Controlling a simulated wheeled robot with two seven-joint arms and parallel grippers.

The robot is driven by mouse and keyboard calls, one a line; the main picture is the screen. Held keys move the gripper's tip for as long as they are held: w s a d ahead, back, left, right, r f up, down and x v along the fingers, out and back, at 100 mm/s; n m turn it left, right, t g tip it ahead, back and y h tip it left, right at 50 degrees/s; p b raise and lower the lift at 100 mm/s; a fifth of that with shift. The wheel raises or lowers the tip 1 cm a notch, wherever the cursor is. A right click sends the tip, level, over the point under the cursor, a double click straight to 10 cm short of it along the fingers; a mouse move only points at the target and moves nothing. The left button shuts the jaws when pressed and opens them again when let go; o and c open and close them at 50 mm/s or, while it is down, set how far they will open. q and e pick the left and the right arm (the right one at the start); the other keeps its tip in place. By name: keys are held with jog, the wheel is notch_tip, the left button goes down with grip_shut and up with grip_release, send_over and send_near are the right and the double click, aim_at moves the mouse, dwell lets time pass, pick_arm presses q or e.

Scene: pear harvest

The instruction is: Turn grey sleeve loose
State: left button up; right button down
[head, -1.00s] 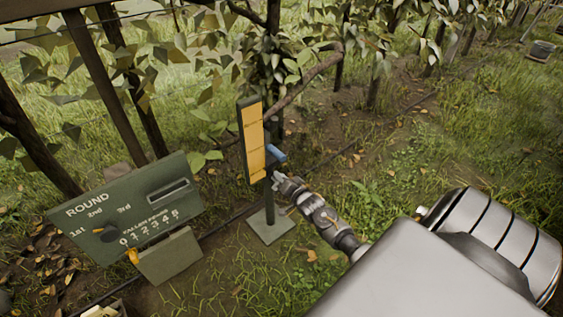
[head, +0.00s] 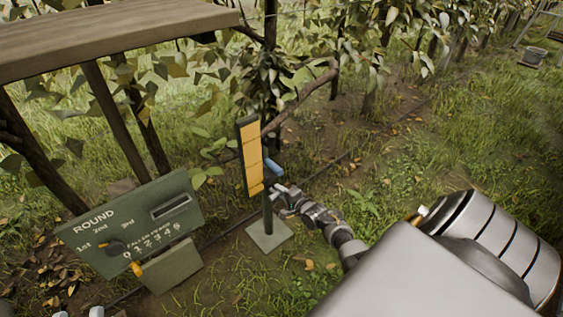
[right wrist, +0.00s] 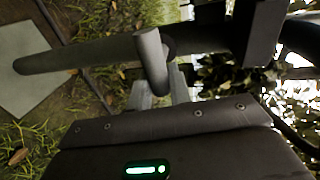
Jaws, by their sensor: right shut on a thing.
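A post with a long yellow marked board (head: 251,157) stands on a pale square foot (head: 269,236). A short grey sleeve (head: 274,168), bluish in the head view, juts from the post beside the board. In the right wrist view the grey sleeve (right wrist: 150,58) lies across the dark post (right wrist: 85,54). My right gripper (head: 276,189) is at the post just below the sleeve in the head view, shut on it; its fingers (right wrist: 163,88) are partly hidden behind the sleeve. Two pale tips of my left gripper (head: 79,313) show at the bottom left edge, mostly cut off.
A green ROUND scoreboard (head: 130,222) with dark and orange knobs stands left of the post, a box (head: 174,265) before it. A wooden beam (head: 110,38) spans the upper left. Branches (head: 290,108) hang behind the post. Grass to the right is open.

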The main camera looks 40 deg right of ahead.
pick_arm(q)
jog(key=shift+d+f, duration=0.1)
dwell(0.3)
pick_arm(e)
jog(key=c, duration=1.3)
grip_release()
jog(key=shift+f, duration=0.1)
jog(key=shift+c, duration=0.2)
